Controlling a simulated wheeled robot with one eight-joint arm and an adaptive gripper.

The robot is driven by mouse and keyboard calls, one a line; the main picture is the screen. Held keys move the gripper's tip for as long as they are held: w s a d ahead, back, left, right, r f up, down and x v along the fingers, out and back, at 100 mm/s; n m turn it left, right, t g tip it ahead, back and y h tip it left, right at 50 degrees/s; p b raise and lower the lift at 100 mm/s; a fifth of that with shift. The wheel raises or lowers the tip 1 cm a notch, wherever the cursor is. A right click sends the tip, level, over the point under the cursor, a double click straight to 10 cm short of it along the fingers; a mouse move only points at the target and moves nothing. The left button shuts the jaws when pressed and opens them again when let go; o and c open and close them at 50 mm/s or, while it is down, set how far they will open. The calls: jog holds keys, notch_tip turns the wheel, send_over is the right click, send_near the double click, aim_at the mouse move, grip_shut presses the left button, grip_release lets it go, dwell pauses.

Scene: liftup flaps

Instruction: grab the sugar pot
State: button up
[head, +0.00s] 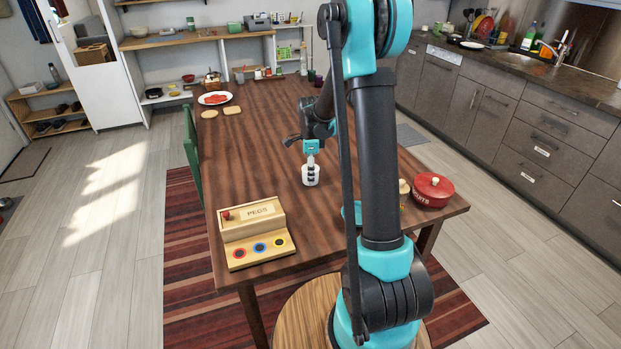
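A small white pot (311,178) shows on the wooden table (270,130), right at my gripper (311,168). It looks upright and may be the sugar pot; no label is legible on it. My gripper points down, with its dark fingers overlapping the pot's upper part. At this size I cannot tell whether the fingers are closed on the pot or only in front of it. A red lidded pot (433,191) with white lettering, partly legible, stands at the table's right corner, apart from my gripper.
A wooden PEGS box (254,233) with coloured rings sits at the near left. A teal item and a small jar (404,188) are partly hidden by my arm. A plate with red food (215,98) lies at the far end. The table's middle left is clear.

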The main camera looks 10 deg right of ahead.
jog(key=c, duration=0.8)
jog(key=shift+r, duration=0.1)
